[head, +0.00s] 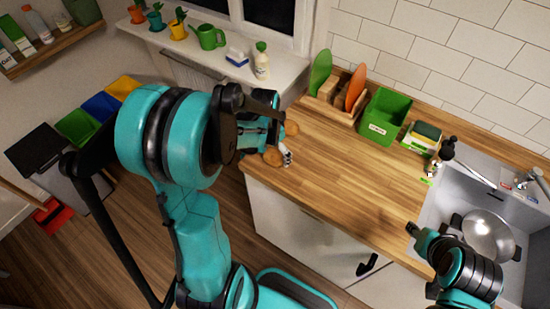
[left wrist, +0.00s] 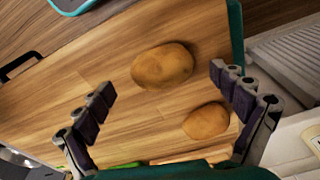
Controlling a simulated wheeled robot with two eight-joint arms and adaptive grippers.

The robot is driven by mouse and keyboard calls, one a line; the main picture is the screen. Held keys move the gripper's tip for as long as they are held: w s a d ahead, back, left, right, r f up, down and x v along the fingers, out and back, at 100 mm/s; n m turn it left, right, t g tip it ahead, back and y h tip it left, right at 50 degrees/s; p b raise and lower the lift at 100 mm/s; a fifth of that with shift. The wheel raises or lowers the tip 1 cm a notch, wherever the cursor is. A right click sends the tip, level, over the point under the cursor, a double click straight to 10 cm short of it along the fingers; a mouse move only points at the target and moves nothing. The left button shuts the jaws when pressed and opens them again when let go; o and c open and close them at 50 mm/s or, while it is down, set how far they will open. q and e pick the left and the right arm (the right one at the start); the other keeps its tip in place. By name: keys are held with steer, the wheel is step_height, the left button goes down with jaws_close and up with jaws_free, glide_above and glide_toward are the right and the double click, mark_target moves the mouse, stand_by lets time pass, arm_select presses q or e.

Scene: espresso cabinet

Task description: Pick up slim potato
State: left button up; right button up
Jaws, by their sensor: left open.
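Two brown potatoes lie on the wooden counter. One potato (head: 273,156) is near the counter's front left corner; in the left wrist view this potato (left wrist: 163,66) looks larger and oblong. The other potato (head: 291,127) is farther back; in the left wrist view it (left wrist: 206,121) looks smaller. I cannot tell surely which is the slim one. My left gripper (head: 282,143) is open above them, its wrist-view fingers (left wrist: 162,80) on either side of the larger potato, with nothing held. My right gripper (head: 413,230) is over the counter's front edge by the sink, its jaws unclear.
A green box (head: 384,115) and a rack with green and orange boards (head: 356,86) stand at the back of the counter (head: 345,175). A sink with a pan (head: 489,236) is at the right. The middle of the counter is clear. A windowsill holds a green watering can (head: 209,37).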

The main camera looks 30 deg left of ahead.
mark_target(274, 154)
arm_select(q)
steer(key=f, duration=0.3)
steer(key=shift+w+a+f+b, duration=0.1)
steer(key=shift+w+a+b, duration=0.05)
steer(key=shift+w+b, duration=0.2)
steer(key=shift+s, duration=0.1)
steer(key=c, duration=1.3)
